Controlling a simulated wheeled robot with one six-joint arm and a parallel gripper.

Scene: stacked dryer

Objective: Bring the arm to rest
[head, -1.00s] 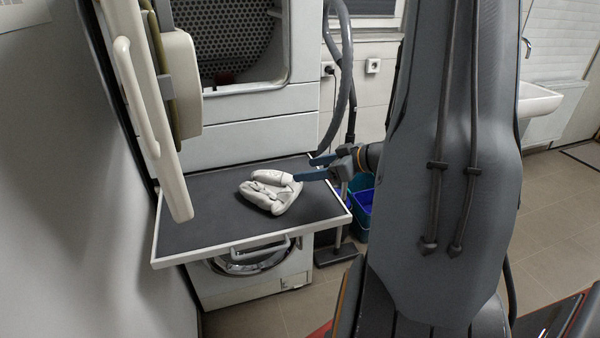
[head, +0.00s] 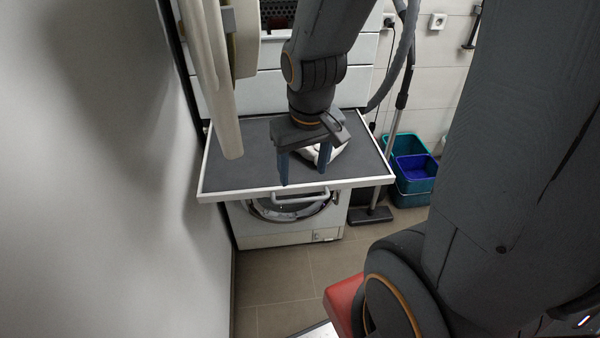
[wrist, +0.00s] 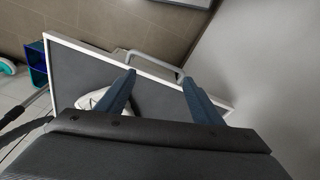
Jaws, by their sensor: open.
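My gripper (head: 304,172) is open and empty, with its two blue fingers pointing down over the pull-out shelf. It also shows in the wrist view (wrist: 160,88), with the fingers spread apart. A white cloth bundle (head: 325,156) lies on the dark shelf (head: 245,150), partly hidden behind my gripper. In the wrist view the bundle (wrist: 92,99) shows beside the left finger. I cannot tell how high the fingertips are above the shelf.
The open dryer door (head: 212,80) hangs at the left, close to my arm. A washer (head: 290,222) stands below the shelf. Teal and blue buckets (head: 412,170) and a hose (head: 402,50) are at the right. A wall bounds the left; floor (head: 285,280) shows in front.

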